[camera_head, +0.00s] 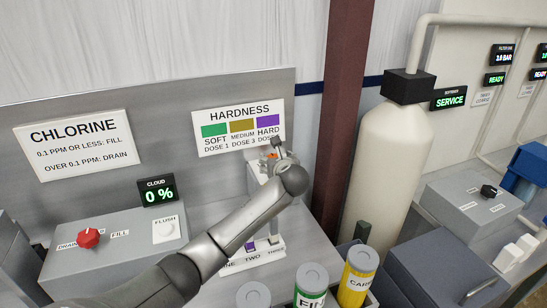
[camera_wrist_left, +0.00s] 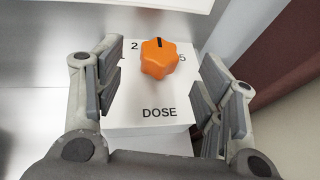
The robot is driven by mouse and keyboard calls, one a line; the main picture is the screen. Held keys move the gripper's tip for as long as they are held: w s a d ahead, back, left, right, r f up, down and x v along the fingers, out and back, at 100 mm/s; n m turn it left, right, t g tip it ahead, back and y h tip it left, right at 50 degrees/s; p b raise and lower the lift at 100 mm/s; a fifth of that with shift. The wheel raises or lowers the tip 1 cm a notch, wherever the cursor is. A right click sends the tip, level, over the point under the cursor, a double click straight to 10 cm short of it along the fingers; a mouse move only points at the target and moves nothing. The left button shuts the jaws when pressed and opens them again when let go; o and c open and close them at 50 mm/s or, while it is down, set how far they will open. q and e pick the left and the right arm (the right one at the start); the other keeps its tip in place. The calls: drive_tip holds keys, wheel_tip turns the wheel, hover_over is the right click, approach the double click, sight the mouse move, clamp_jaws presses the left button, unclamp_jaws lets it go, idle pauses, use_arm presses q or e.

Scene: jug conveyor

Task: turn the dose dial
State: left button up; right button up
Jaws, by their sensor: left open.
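The dose dial (camera_wrist_left: 159,60) is an orange lobed knob on a white box marked DOSE (camera_wrist_left: 152,104). Its black mark points up and slightly right, between the visible 2 and 5; other numbers are partly hidden. In the left wrist view my left gripper (camera_wrist_left: 163,75) is open, with one finger on each side of the knob and a visible gap on both sides. My right gripper is not in view.
The hardness sign (camera_head: 239,112) hangs behind the box. A green-labelled bottle (camera_head: 311,283) and yellow bottle (camera_head: 358,273) stand in front. A brown column (camera_head: 345,90) and cream tank (camera_head: 380,165) are right.

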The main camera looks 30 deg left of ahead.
sight(274, 156)
use_arm(q)
drive_tip(key=shift+x, duration=3.1)
